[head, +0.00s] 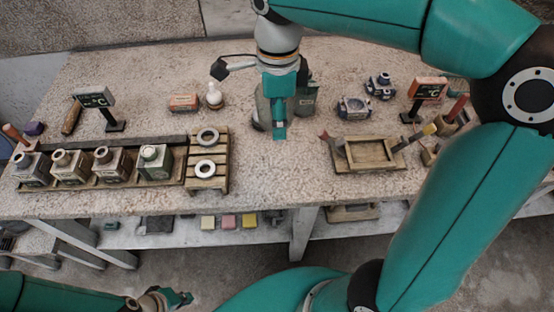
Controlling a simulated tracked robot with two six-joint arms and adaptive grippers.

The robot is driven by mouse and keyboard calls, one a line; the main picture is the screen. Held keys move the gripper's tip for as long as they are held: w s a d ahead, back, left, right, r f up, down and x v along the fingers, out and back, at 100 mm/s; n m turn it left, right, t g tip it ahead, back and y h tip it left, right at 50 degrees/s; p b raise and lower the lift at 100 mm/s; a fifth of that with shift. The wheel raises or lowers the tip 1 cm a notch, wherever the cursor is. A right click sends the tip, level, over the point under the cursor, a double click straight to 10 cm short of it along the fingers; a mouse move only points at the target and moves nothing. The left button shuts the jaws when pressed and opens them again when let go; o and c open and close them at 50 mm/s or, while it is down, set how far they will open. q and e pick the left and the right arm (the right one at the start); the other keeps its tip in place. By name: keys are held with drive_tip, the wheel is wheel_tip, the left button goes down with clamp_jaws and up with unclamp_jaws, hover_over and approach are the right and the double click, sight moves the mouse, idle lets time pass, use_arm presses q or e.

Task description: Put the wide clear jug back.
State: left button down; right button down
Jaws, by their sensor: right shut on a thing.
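My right gripper (279,130) comes down over the back middle of the table, pointing downward. It is shut on a greyish, glassy vessel (261,110), which looks like the wide clear jug. The gripper's fingers and wrist hide most of the vessel, and I cannot tell whether its base touches the table. My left gripper (180,298) is low at the front left, off the table and empty-looking; its fingers are too small and angled to tell whether they are open.
A dark greenish container (306,97) stands close right of the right gripper. A wooden frame (369,152) lies further right. The front middle tabletop is clear.

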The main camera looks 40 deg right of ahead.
drive_tip(key=f, duration=1.8)
drive_tip(key=shift+s+d+f, duration=0.1)
drive_tip(key=shift+s+d, duration=0.1)
drive_tip(key=shift+d, duration=0.15)
drive_tip(key=shift+s, duration=0.1)
drive_tip(key=shift+c, duration=1.9)
unclamp_jaws()
wheel_tip(320, 180, up, 12)
drive_tip(key=shift+w+d, duration=0.15)
drive_tip(key=shift+w, duration=0.2)
